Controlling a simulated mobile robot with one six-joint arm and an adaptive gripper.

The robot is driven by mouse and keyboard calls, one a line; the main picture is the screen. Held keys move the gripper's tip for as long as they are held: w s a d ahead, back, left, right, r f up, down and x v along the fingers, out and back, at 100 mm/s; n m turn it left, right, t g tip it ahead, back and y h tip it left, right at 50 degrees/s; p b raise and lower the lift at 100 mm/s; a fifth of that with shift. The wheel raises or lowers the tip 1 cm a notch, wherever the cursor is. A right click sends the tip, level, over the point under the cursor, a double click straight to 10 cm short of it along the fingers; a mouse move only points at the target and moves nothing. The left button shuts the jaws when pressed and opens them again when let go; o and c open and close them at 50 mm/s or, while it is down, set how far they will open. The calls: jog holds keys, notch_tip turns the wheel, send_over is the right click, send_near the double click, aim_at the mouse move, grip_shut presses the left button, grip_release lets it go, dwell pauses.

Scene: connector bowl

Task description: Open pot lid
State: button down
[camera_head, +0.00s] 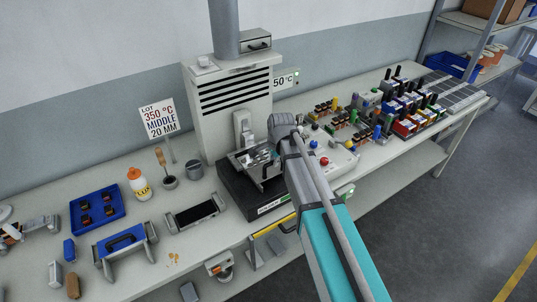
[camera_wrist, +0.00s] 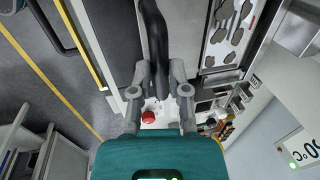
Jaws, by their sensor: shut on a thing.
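The pot unit (camera_head: 238,205) is a low black base in front of a grey vented hood. A grey plate with metallic shapes (camera_head: 243,158) lies on top of it. In the wrist view, a light plate with dark grey patches (camera_wrist: 226,35) shows right of the fingers. My gripper (camera_wrist: 159,76) is shut on a black curved handle (camera_wrist: 154,35), which runs up between its fingers. I cannot tell from these views how the handle joins the lid. My gripper also shows in the head view (camera_head: 268,168), over the unit's right side, partly hidden by my arm.
A red button (camera_head: 324,161) is on the light panel right of the unit. The vented hood (camera_head: 232,100) stands close behind. A flux bottle (camera_head: 139,184), a blue tray (camera_head: 97,210) and a grey cup (camera_head: 195,170) stand left. Connector racks (camera_head: 405,105) fill the right bench.

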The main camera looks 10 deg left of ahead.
jog(key=shift+s+d, duration=0.15)
jog(key=shift+s, duration=0.1)
jog(key=c, duration=0.6)
grip_release()
jog(key=shift+w, duration=0.15)
